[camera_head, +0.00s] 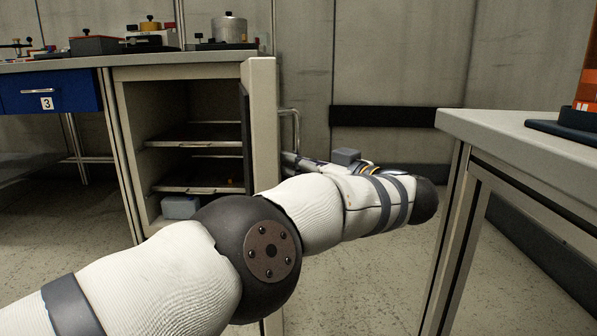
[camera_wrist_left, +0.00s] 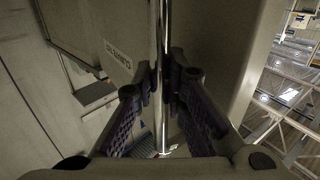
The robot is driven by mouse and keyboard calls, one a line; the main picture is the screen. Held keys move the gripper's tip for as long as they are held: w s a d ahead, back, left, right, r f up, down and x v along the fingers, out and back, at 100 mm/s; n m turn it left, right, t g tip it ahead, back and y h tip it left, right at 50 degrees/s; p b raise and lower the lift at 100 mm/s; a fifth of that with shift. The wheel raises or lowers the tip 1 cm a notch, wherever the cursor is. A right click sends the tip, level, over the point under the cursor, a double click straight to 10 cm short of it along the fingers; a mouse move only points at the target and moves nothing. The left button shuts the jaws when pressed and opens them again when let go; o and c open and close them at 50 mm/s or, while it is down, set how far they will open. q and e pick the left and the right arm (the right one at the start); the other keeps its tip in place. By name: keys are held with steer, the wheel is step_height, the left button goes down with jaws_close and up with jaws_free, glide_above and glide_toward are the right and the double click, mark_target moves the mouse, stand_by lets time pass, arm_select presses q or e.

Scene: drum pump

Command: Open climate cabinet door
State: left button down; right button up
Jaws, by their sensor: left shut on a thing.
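The climate cabinet (camera_head: 125,150) stands under the bench at the left in the head view. Its door (camera_head: 262,90) stands swung out, roughly at a right angle to the front, so the inside shows. A metal bar handle (camera_head: 297,130) is on the door's right-hand face. My left gripper (camera_head: 289,160) is at the handle, partly hidden by my own arm. In the left wrist view the chrome handle (camera_wrist_left: 161,45) runs upright between the fingers of my left gripper (camera_wrist_left: 160,88), which are shut on it. The door panel (camera_wrist_left: 215,50) lies behind. My right gripper is not in view.
Inside the cabinet are two shelves (camera_head: 200,140) and a pale box (camera_head: 180,207) at the bottom. A blue drawer (camera_head: 48,92) marked 3 is at the left. Another table (camera_head: 520,135) stands at the right. Floor shows between the door and that table.

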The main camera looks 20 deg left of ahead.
arm_select(q)
steer(key=shift+r, duration=0.1)
stand_by(0.3)
steer(key=c, duration=1.6)
jaws_free()
steer(key=shift+a, duration=0.1)
steer(key=v, duration=0.7)
steer(key=shift+d, duration=0.3)
steer(key=shift+s, duration=0.1)
